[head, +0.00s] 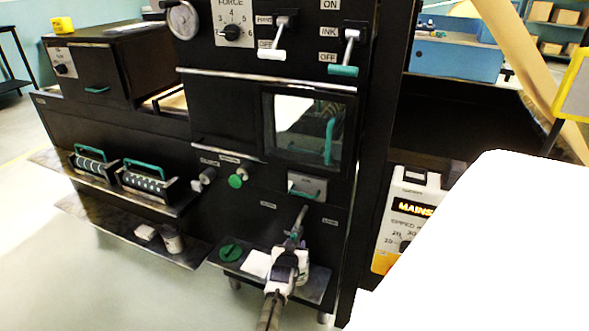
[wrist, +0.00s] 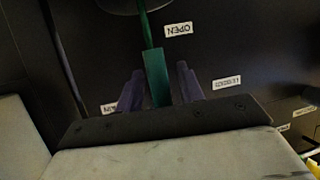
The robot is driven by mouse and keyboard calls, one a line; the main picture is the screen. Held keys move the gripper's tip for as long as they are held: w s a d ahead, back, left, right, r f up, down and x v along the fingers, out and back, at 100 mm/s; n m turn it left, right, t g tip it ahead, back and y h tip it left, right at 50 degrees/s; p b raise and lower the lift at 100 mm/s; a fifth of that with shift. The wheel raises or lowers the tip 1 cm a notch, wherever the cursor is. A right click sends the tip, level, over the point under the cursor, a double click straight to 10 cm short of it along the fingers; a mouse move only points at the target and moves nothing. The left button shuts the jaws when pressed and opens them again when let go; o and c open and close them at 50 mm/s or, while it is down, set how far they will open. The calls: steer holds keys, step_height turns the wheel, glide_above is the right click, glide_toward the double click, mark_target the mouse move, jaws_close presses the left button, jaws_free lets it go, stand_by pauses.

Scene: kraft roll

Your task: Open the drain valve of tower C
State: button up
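My gripper (wrist: 158,78) has its two purple fingers on either side of a green handle (wrist: 157,80) in the wrist view. The fingers look apart, with a small gap on the right side; contact on the left is unclear. A green stem runs up from the handle, and an upside-down OPEN label (wrist: 178,29) is beside it. In the head view, my gripper (head: 297,240) is at the lower front of a black machine (head: 230,150), by a lever (head: 301,214). No label reading tower C is legible in either view.
Floor at left is free.

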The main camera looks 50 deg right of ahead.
steer(key=shift+a, duration=0.15)
steer(key=b+v, duration=0.1)
steer(key=v, duration=1.2)
steer(key=shift+a, duration=0.25)
steer(key=shift+s+r, duration=0.1)
